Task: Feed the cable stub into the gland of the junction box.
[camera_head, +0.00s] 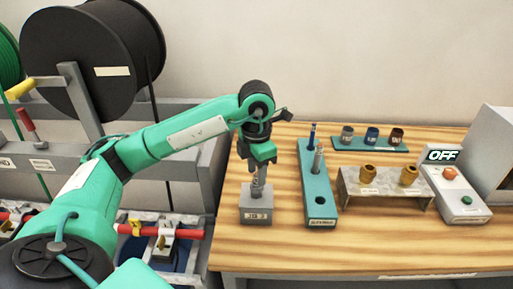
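A small grey box (256,207) with a label on its front stands on the wooden table and looks like the junction box. My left gripper (260,178) points down directly above it. A thin grey upright piece shows between the gripper and the box top; I cannot tell whether it is the gland, a held cable stub or the fingers. The fingertips are too small and dark to read. A teal holder (317,211) to the right carries a blue upright stub (312,136) and a grey one (318,160), with an empty dark hole near its front. My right gripper is not in view.
A grey stand (384,189) with two brass-coloured parts is right of the holder. Behind it is a teal tray (370,146) with three cups. A control box (455,190) reading OFF stands at the right. The front table strip is clear. A black reel (92,55) is at left.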

